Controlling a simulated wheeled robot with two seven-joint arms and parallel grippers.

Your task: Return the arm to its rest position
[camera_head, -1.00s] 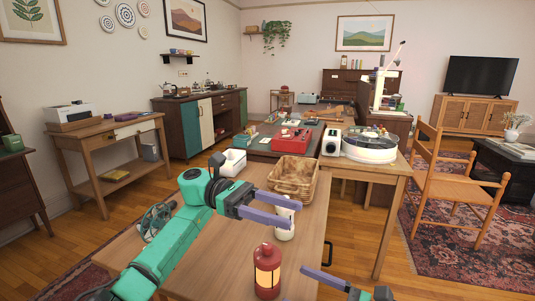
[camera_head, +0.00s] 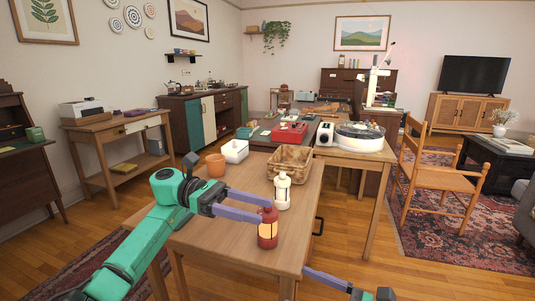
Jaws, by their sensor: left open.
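My left arm reaches in from the left over the wooden table (camera_head: 225,250). Its gripper (camera_head: 265,210) has two purple fingers spread apart, with nothing seen between them.
A wicker basket (camera_head: 290,160), a white bin (camera_head: 235,151) and a terracotta pot (camera_head: 216,165) stand at the table's far end. A second table with a round clear-lidded device (camera_head: 360,137) adjoins behind. A wooden chair (camera_head: 440,175) stands right, with open floor between.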

